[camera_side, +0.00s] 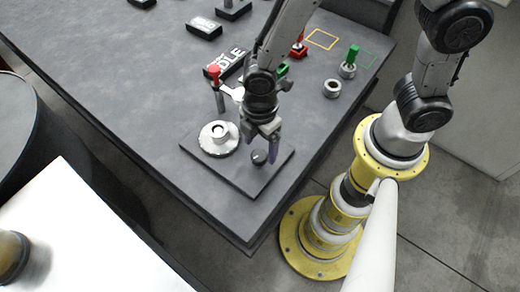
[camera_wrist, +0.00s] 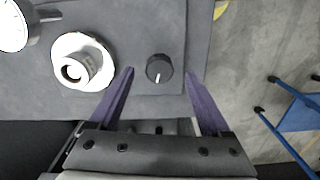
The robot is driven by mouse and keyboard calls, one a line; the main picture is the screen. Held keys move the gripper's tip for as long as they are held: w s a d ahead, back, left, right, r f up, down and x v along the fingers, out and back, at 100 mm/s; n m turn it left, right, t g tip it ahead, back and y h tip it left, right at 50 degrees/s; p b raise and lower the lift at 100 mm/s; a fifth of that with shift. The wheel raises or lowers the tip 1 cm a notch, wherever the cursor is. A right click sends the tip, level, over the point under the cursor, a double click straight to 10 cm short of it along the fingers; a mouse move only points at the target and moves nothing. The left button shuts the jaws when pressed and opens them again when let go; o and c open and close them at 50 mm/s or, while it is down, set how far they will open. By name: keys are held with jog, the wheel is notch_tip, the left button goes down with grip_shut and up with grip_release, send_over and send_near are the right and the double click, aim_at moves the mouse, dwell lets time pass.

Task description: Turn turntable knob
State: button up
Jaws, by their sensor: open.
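The turntable's knob (camera_wrist: 159,68) is round and black with a white pointer mark, set on a dark square base plate (camera_wrist: 150,18). In the wrist view it lies between and a little ahead of my gripper's open fingers (camera_wrist: 160,75), with space on both sides. The white round turntable platter (camera_wrist: 100,46) with a grey cylinder on it sits left of the knob. In the side view my gripper (camera_side: 264,140) points down just above the knob (camera_side: 259,157), at the plate's right part. The platter (camera_side: 218,138) is to its left. I cannot tell the exact height gap.
A post with a red top (camera_side: 214,72) stands behind the platter, holding a white part. The table's front edge is close to the plate.

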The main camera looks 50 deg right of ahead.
aim_at(260, 155)
jog(key=shift+f, duration=1.5)
grip_shut()
jog(key=shift+m, duration=0.3)
